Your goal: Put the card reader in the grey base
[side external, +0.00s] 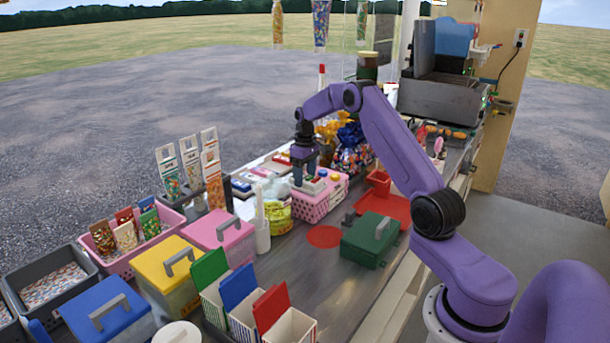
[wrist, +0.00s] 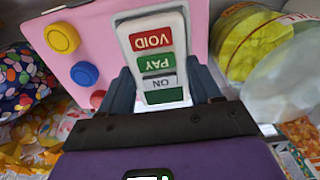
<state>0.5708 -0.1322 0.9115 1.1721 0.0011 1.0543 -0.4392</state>
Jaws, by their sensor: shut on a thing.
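The card reader (wrist: 157,50) is white, with a red VOID key, a green PAY key and a pale key. In the wrist view it lies between the two dark fingers of my gripper (wrist: 163,82), which is shut on it. In the side view my gripper (side external: 304,179) points down over the pink box (side external: 325,203), with the reader (side external: 314,186) small at its fingertips. I cannot tell whether the reader touches the box.
The pink box has yellow (wrist: 62,38), blue (wrist: 84,73) and red buttons. A yellow-green bag (side external: 278,218) and a white bottle (side external: 262,232) stand left of it. A red tray (side external: 385,207) and green box (side external: 370,240) are to the right.

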